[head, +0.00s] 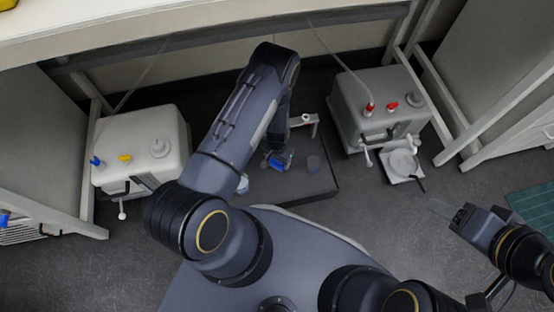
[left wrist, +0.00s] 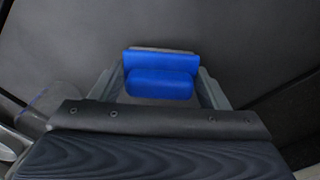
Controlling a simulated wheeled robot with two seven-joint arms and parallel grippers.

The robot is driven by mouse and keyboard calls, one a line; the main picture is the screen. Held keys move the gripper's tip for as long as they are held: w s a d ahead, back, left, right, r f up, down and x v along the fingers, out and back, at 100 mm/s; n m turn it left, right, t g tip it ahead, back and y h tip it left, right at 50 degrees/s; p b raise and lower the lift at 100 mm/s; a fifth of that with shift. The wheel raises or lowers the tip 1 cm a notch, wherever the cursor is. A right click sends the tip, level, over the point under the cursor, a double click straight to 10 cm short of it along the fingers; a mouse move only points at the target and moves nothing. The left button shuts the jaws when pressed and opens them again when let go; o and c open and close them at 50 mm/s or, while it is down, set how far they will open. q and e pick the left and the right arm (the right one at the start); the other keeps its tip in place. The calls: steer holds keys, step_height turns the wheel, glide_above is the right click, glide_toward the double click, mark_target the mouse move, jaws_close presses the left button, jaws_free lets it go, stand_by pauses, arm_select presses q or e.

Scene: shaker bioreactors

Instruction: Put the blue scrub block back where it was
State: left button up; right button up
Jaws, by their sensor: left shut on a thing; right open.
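The blue scrub block (left wrist: 161,84) shows between the two fingers of my left gripper (left wrist: 160,92) in the left wrist view, with a plain dark surface behind it. My left gripper is shut on it. In the head view my left gripper (head: 277,164) is over a low dark platform (head: 308,189), and a bit of the blue block (head: 276,162) shows at its tip. I cannot tell whether the block touches the platform. My right gripper (head: 447,212) is open and empty at the right, over the grey floor.
Two pale tanks with coloured caps stand left (head: 140,150) and right (head: 378,105) of the platform. A small dark round thing (head: 314,163) and a pale blue-tinted item (head: 243,184) are close to my left gripper. A white scale-like tray (head: 403,164) stands at right.

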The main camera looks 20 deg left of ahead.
arm_select(q)
steer(key=shift+f, duration=0.2)
steer(key=o, duration=0.9)
steer(key=shift+r, duration=0.1)
steer(key=shift+o, duration=0.2)
steer(key=shift+r, duration=0.2)
step_height(320, 180, up, 12)
steer(key=p, duration=0.5)
steer(key=shift+s+f, duration=0.1)
